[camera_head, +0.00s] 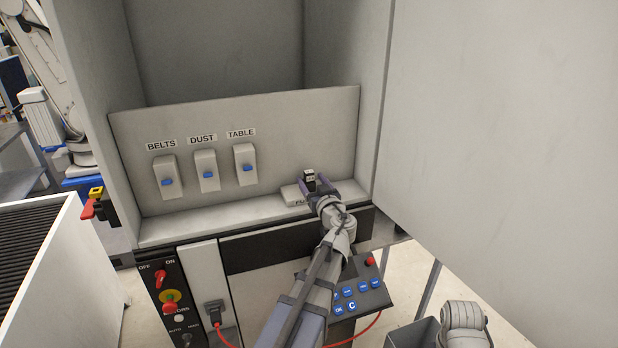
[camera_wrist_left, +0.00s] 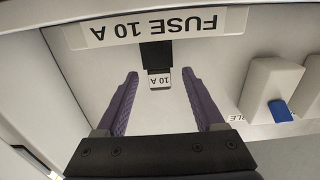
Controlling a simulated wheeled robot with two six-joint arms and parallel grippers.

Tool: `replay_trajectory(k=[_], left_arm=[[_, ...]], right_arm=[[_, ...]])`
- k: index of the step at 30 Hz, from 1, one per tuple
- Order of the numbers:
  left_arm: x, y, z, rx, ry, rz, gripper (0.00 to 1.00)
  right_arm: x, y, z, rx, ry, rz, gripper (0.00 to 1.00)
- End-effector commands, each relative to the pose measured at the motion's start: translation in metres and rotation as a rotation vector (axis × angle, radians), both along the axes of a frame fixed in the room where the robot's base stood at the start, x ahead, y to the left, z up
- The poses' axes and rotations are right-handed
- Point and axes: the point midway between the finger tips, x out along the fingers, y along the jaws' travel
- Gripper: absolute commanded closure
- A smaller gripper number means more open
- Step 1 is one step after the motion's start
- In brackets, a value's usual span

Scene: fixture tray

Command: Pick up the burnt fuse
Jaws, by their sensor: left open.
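My right gripper is not in view.
White holders with blue parts, labelled BELTS (camera_head: 165,176), DUST (camera_head: 207,170) and TABLE (camera_head: 245,164), are on the back panel. An open cabinet door (camera_head: 500,130) stands at the right. A switch panel (camera_head: 170,290) and button box (camera_head: 360,290) are below.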

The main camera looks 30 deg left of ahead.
Motion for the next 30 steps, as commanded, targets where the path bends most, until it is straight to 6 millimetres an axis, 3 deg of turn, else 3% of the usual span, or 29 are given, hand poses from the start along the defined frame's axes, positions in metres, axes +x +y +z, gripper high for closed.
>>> replay_trajectory(k=[6,13,30], left_arm=[[0.021,0.023,0.002,0.0,0.0,0.002,0.3],[0.021,0.023,0.002,0.0,0.0,0.001,0.31],[0.021,0.023,0.002,0.0,0.0,0.001,0.95]], right_arm=[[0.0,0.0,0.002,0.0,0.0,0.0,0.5],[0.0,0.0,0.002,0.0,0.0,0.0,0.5],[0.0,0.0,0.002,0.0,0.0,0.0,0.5]])
